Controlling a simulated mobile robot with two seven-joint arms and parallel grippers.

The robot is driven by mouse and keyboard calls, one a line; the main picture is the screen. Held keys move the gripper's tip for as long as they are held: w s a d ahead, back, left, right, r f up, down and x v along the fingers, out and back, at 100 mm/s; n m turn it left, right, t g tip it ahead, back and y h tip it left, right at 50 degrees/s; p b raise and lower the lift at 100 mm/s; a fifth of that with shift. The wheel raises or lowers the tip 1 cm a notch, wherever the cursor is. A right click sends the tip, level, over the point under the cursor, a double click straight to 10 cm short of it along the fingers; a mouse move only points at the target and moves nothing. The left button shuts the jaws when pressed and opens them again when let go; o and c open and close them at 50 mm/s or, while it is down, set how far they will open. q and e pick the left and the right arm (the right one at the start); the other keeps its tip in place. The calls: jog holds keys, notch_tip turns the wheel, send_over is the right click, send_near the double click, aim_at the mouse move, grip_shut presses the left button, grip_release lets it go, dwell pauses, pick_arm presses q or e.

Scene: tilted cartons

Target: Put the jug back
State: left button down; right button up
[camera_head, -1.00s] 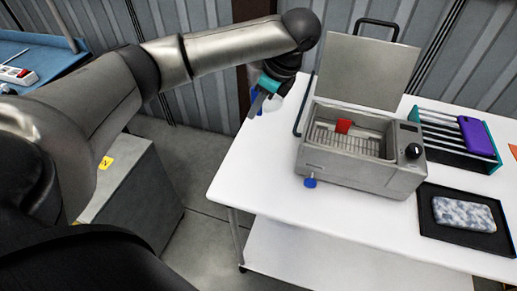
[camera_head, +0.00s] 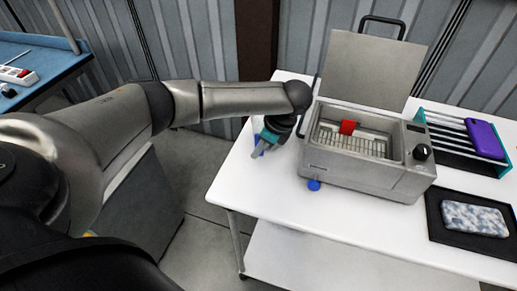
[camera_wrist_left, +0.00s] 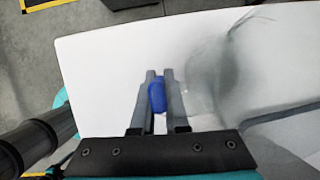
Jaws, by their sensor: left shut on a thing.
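My left gripper (camera_head: 262,148) is low over the left rear part of the white table, left of the grey bath. It also shows in the left wrist view (camera_wrist_left: 159,76), with its fingers shut on a blue part of the jug (camera_wrist_left: 157,97), seemingly its handle. In the head view only a small blue patch of the jug (camera_head: 258,153) shows by the fingers; the rest is hidden or too faint to make out. I cannot tell whether the jug touches the table. My right gripper is not in view.
The grey bath (camera_head: 350,176) stands with its lid up, a red item (camera_head: 347,127) inside and a blue knob (camera_head: 314,185) in front. A rack with a purple case (camera_head: 486,139) and a black tray (camera_head: 446,229) with a mottled case (camera_head: 474,218) are right. The table's front left (camera_head: 250,195) is clear.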

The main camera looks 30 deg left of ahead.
pick_arm(q)
jog(key=c, duration=1.4)
grip_release()
jog(key=shift+f, duration=0.1)
jog(key=o, duration=0.5)
jog(key=shift+r, duration=0.3)
jog(key=p+v, duration=0.2)
jog(key=v, duration=1)
jog(key=shift+f, duration=0.1)
